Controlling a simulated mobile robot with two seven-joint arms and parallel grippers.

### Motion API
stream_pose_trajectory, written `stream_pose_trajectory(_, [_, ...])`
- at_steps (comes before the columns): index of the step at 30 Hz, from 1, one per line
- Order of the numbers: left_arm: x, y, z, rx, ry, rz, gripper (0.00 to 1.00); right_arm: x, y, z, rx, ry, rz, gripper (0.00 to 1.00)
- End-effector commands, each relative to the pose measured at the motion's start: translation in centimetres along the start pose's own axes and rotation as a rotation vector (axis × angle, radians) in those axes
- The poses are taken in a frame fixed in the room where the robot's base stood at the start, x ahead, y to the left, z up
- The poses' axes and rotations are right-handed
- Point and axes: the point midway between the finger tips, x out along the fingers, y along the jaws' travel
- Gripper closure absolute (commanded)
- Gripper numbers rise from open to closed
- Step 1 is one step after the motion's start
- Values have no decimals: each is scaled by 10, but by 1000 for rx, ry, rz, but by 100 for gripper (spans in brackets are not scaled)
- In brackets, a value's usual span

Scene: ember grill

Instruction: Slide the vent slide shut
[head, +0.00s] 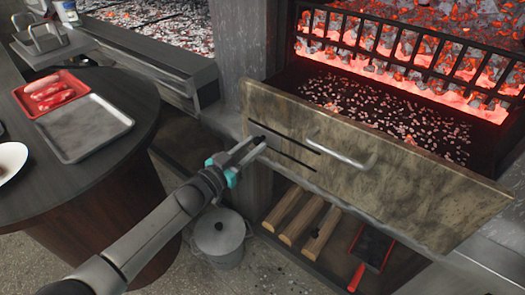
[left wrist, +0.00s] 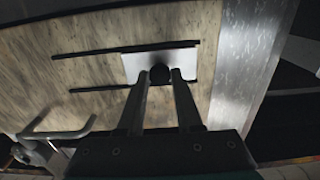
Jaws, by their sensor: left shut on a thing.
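The vent slide (left wrist: 133,66) is a small pale plate with a dark round knob (left wrist: 160,74). It sits on a mottled, stone-coloured front panel (head: 400,195) below the glowing grill. Two dark parallel slots run along the panel; in the head view they extend right from the slide, which is at their left end. My left gripper (head: 260,143) is shut on the knob, its two fingers on either side of it in the left wrist view (left wrist: 160,88). In the head view the fingers largely hide the slide. My right gripper is not in view.
A metal bar handle (head: 342,152) sticks out of the panel right of the slots. Embers lie behind the panel. Below are split logs (head: 300,222) and a red-handled shovel (head: 370,250). A lidded pot (head: 219,235) stands on the floor. A round table (head: 105,165) with trays is at left.

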Motion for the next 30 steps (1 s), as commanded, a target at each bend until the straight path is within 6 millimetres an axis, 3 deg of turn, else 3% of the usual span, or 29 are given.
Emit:
stream_pose_trajectory(9, [-1,-8,0,1,-3,-9,100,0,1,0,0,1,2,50])
stream_pose_trajectory(10, [-1,-8,0,1,-3,-9,65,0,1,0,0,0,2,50])
stream_pose_trajectory(18, [0,-6,0,0,-2,-7,36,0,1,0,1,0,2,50])
stream_pose_trajectory(30, [-8,-4,0,-1,-2,-4,36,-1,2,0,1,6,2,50])
